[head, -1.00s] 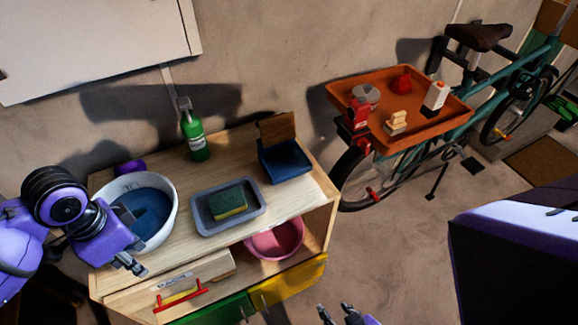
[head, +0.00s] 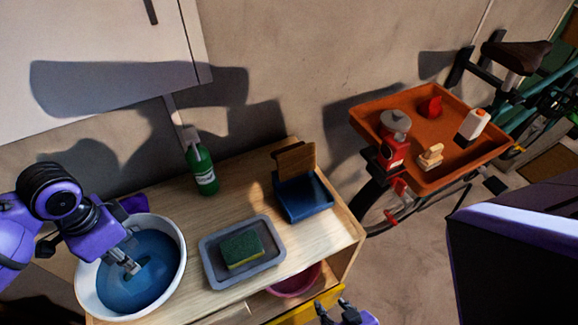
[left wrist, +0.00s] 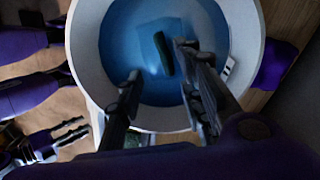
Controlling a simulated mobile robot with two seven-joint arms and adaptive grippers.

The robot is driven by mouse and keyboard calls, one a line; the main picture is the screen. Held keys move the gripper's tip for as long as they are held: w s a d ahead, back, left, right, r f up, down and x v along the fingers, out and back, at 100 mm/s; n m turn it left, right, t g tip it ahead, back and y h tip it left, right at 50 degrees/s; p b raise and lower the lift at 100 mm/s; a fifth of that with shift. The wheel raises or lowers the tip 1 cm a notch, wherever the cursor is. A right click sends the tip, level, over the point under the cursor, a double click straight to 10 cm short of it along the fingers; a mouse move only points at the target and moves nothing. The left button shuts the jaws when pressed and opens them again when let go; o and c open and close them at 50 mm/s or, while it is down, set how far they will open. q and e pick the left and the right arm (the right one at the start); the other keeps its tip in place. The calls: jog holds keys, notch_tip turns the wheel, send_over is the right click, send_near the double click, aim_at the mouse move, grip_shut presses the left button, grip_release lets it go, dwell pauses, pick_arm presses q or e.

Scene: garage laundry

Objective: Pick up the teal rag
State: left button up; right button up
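A white basin (head: 83,284) with blue water (head: 158,245) stands at the left end of the wooden cabinet top. In the left wrist view a narrow dark green-teal piece (left wrist: 163,52) shows in the basin. It may be the teal rag, but I cannot tell for sure. My left gripper (head: 131,266) is over the basin, pointing down. In its wrist view the fingers (left wrist: 160,65) are apart, with the dark piece seen between their tips and nothing held. My right gripper (head: 335,310) is at the bottom edge of the head view, fingers apart and empty, away from the basin.
A grey tray (head: 210,272) with a green sponge (head: 242,248) stands right of the basin. A green bottle (head: 202,170), a purple object (head: 134,204) and a blue dustpan-like item (head: 303,197) are on the top. A pink bowl (head: 295,281) sits below. An orange tray (head: 455,177) is at right.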

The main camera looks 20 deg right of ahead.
pick_arm(q)
jog(key=f, duration=0.5)
jog(key=shift+w+a+f, duration=0.2)
jog(key=shift+w+f, duration=0.05)
jog(key=shift+w, duration=0.1)
jog(key=shift+c, duration=0.2)
grip_shut()
